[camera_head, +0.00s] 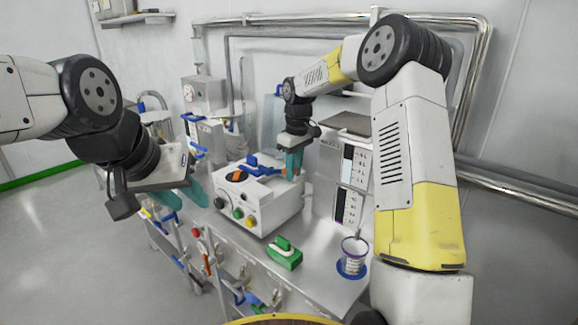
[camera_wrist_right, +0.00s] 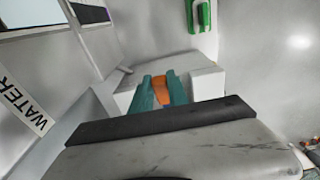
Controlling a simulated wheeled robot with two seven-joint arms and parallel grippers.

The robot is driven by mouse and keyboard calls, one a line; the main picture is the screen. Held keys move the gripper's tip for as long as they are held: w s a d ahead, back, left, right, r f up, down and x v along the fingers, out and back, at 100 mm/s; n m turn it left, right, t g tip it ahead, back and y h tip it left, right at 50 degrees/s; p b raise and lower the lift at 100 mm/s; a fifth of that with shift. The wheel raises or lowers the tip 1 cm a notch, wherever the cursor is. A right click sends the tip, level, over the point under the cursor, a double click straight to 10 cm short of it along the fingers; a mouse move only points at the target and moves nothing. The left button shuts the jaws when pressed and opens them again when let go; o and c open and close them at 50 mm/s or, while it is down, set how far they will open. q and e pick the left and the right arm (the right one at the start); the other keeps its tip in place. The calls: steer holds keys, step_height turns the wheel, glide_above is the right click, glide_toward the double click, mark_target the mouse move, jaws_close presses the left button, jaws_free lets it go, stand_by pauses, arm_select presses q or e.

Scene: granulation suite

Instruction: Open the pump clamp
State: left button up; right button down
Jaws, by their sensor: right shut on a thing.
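The pump is a white box (camera_head: 268,213) with coloured buttons on its sloped front, standing on the steel bench. A blue clamp lever (camera_head: 262,170) lies across its top. My right gripper (camera_head: 292,172) comes down at the right end of the clamp. Its teal fingers are shut on an orange grip, which shows between them in the right wrist view (camera_wrist_right: 162,88). The fingers hide part of the grip. My left gripper (camera_head: 190,192) hangs to the left of the pump, apart from it; its finger gap is not clear.
A grey box with a gauge (camera_head: 204,94) is behind.

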step_height(320, 180, down, 6)
steer(key=t+y, duration=0.4)
steer(key=shift+s+d, duration=0.3)
steer(key=shift+d, duration=0.05)
steer(key=shift+f, duration=0.1)
arm_select(q)
steer(key=shift+c, duration=0.3)
